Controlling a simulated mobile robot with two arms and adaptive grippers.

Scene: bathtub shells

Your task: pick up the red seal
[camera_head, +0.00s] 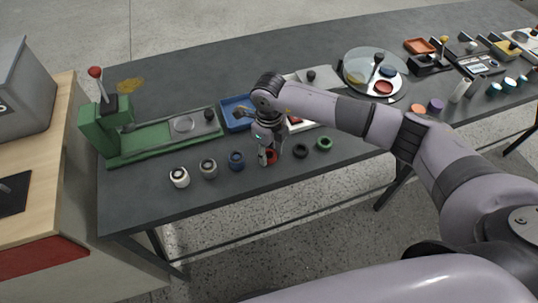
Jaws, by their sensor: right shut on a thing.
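The red seal (272,156) is a small red ring near the front edge of the dark table (330,175). My right gripper (268,157) points down over it and is shut on it. The fingers hide part of the seal, and I cannot tell whether it still touches the table. My right arm reaches in from the right. My left gripper does not show.
A white (180,177), a grey (209,168) and a blue ring (236,160) stand left of the seal; a black (301,151) and a green ring (324,143) lie right. Behind are a green press (150,150), a blue tray (232,122) and a round glass plate (360,57).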

